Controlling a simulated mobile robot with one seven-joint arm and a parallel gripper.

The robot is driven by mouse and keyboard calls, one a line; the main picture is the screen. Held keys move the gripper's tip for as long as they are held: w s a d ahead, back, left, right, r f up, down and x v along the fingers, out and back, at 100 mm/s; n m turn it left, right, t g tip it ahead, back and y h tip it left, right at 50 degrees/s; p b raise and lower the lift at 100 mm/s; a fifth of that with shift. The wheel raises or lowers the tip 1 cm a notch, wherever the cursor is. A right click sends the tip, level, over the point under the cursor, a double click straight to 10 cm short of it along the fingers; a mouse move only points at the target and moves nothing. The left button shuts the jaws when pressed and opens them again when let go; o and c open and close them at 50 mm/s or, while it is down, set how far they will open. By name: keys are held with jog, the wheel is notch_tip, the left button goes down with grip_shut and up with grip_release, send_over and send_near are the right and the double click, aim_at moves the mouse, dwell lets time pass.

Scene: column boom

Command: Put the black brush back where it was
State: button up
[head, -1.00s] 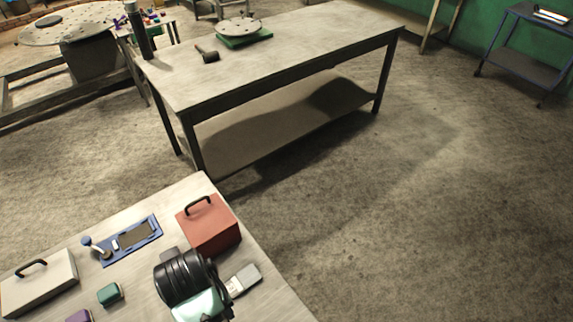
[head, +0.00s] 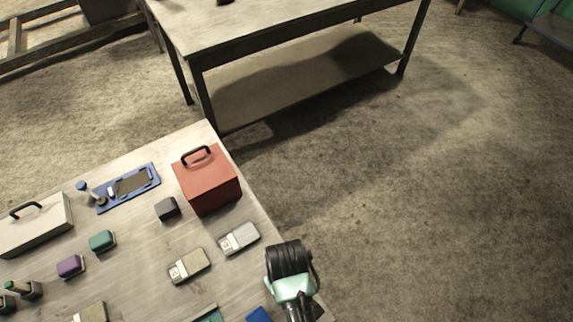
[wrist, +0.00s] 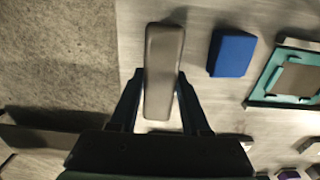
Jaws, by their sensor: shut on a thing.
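My gripper (wrist: 158,100) is shut on a long, rounded dark grey-brown block (wrist: 164,62), which may be the black brush; no bristles show. The block lies lengthwise between the two fingers, near the workbench edge in the wrist view. I cannot tell whether it touches the bench. In the head view my gripper (head: 290,262) is at the right edge of the near workbench (head: 215,285), right of the flat grey blocks. The held block is hidden there.
A red box (head: 207,180), small dark block (head: 166,208), blue tray (head: 128,188) and flat grey blocks (head: 190,266) (head: 239,238) stand on the bench. A blue block (wrist: 232,53) and teal-framed tray (wrist: 290,78) lie right in the wrist view. Open floor (head: 400,220) lies right.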

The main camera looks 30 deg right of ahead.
jog(key=shift+w+d+f, duration=0.1)
jog(key=shift+f, duration=0.6)
jog(key=shift+f, duration=0.15)
jog(key=o, duration=1.2)
